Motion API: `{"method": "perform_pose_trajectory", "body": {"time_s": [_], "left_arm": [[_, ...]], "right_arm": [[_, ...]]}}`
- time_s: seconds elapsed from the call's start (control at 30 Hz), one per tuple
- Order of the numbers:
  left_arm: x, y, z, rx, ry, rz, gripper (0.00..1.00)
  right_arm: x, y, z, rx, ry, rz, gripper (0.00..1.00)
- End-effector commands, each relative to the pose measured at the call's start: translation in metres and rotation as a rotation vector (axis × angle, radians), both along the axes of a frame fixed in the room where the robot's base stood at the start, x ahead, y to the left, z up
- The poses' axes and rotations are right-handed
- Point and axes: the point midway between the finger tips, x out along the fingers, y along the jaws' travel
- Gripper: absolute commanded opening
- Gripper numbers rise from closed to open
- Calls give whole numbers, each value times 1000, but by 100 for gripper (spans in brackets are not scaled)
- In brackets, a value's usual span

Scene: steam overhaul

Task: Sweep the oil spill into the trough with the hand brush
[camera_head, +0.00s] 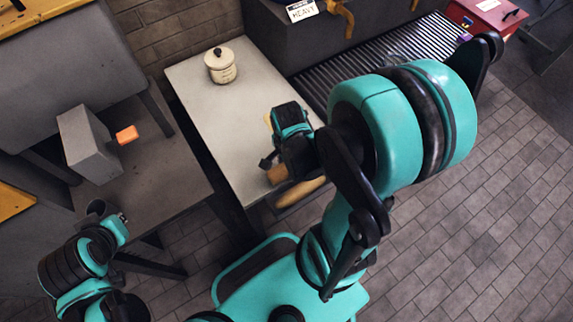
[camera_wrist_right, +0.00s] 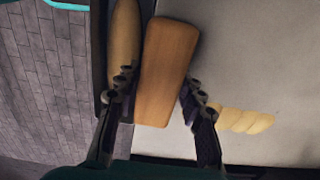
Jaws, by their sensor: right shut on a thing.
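My right gripper (camera_head: 275,165) is low over the pale table (camera_head: 215,115) near its front edge. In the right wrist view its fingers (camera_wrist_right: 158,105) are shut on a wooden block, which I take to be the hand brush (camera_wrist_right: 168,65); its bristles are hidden. The brush's wood also shows in the head view (camera_head: 277,175). A yellowish patch, apparently the oil spill (camera_wrist_right: 245,120), lies on the table beside the fingers. A rounded tan piece (camera_wrist_right: 124,45) lies along the dark trough (camera_wrist_right: 99,55) at the table edge. My left gripper (camera_head: 122,220) is at lower left, its jaws unclear.
A cream lidded pot (camera_head: 221,68) stands at the table's back. A grey box (camera_head: 88,145) with an orange block (camera_head: 127,135) sits on the grey bench at left. A ribbed dark conveyor (camera_head: 375,65) and a red box (camera_head: 487,15) are behind. Brick floor lies right.

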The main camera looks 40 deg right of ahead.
Motion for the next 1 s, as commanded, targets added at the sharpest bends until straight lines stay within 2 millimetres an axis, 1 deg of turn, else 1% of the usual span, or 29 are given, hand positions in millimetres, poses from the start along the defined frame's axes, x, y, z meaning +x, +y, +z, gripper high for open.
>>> {"method": "perform_pose_trajectory", "body": {"time_s": [0.17, 0.73, 0.83, 1.0], "left_arm": [[0, 0, 6, 0, 0, 0, 0], [0, 0, 60, 0, 0, 0, 0], [0, 0, 64, 0, 0, 0, 0], [0, 0, 62, 0, 0, 0, 0]], "right_arm": [[0, 0, 7, 0, 0, 0, 15], [0, 0, 67, 0, 0, 0, 15], [0, 0, 72, 0, 0, 0, 15], [0, 0, 70, 0, 0, 0, 15]]}}
